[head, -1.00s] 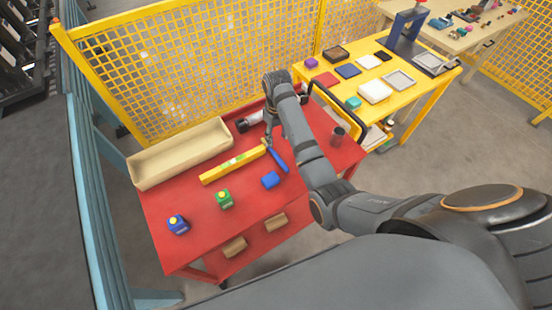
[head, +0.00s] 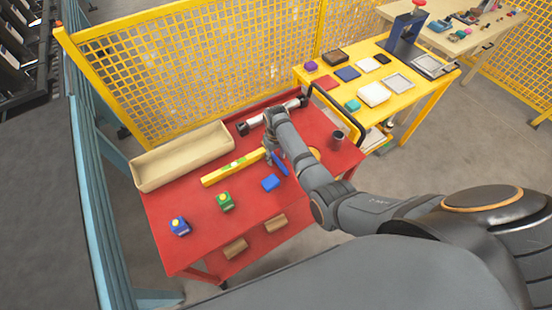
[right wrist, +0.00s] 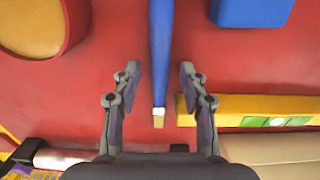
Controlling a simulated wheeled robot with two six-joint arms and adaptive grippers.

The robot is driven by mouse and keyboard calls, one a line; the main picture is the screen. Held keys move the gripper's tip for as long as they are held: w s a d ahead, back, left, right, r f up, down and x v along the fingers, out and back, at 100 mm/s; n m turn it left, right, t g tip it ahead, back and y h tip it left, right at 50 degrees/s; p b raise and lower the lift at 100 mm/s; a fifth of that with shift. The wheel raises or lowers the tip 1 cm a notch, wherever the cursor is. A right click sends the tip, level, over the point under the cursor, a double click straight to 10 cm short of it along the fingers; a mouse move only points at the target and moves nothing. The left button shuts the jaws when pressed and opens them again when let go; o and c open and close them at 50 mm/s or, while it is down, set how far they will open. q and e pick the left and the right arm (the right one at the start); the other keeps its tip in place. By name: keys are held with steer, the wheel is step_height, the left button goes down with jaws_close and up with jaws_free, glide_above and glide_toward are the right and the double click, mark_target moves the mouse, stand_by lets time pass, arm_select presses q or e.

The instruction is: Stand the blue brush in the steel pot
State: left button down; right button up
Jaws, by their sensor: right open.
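The blue brush (head: 281,164) lies on the red table, partly hidden by my right gripper (head: 272,155) in the head view. In the right wrist view the brush (right wrist: 160,50) runs down between the two fingers, its pale end pointing toward the palm. My right gripper (right wrist: 159,82) is open, with one finger on each side of the brush and visible gaps to it. The pot (head: 338,138) looks like a small dark grey cup standing upright on the table, right of the gripper. My left gripper is not in view.
A silver-and-black tube (head: 285,110) lies at the back.

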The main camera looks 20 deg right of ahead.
jaws_close()
steer(key=shift+r, duration=0.15)
